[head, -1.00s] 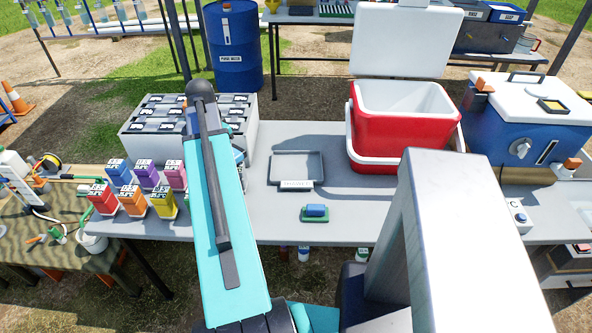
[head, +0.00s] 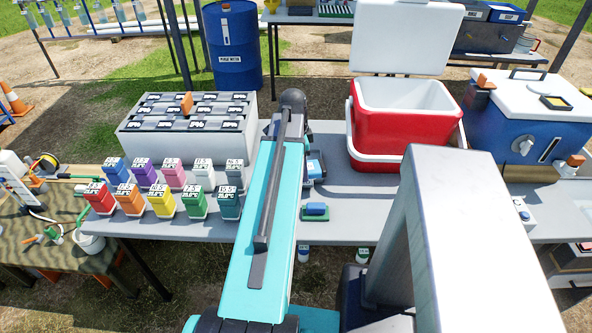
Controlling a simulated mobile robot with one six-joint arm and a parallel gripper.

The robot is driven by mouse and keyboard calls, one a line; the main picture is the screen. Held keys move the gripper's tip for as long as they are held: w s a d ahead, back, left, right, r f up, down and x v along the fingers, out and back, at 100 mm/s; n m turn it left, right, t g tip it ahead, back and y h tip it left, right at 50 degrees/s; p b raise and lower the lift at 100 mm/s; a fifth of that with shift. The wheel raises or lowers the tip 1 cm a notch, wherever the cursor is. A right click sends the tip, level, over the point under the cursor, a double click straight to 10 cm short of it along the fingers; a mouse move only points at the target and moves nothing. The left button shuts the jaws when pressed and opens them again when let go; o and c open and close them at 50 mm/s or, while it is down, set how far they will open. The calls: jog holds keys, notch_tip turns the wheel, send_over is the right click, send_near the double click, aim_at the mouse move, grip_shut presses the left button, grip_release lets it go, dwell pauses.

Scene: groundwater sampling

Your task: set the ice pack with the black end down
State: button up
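I cannot pick out an ice pack with a black end for certain. My arm hides most of my gripper. A blue and dark piece (head: 315,168) shows just right of the arm, over the spot where the grey tray lies. I cannot tell whether it is part of my gripper or something held in it. The shallow grey tray is mostly covered by the arm now. The fingers are hidden, so their opening does not show.
A grey bin with labelled slots (head: 180,146) stands at the table's left, with an orange piece (head: 187,102) on it. Several coloured cartons (head: 163,205) stand in front. An open red cooler (head: 385,137), a blue cooler (head: 512,131) and a small blue block on green (head: 316,210) are right.

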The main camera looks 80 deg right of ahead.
aim_at(318, 172)
jog(key=shift+m, duration=0.9)
jog(key=s+f, duration=0.1)
jog(key=s, duration=0.1)
jog(key=s+a, duration=0.1)
jog(key=s, duration=0.1)
jog(key=s+f, duration=0.1)
jog(key=s, duration=0.1)
jog(key=shift+a+f+b, duration=0.15)
jog(key=shift+f+b, duration=0.15)
jog(key=shift+b, duration=0.1)
jog(key=w+d+p, duration=0.1)
jog(key=w+d, duration=0.2)
jog(key=d, duration=0.1)
jog(key=w+d+f+p, duration=0.1)
jog(key=w+d, duration=0.2)
jog(key=d, duration=0.1)
jog(key=w+d+p, duration=0.1)
jog(key=w+d, duration=0.3)
jog(key=shift+d+f, duration=0.2)
jog(key=shift+f, duration=0.1)
jog(key=shift+f+p, duration=0.8)
jog(key=shift+f, duration=0.9)
jog(key=shift+f, duration=0.2)
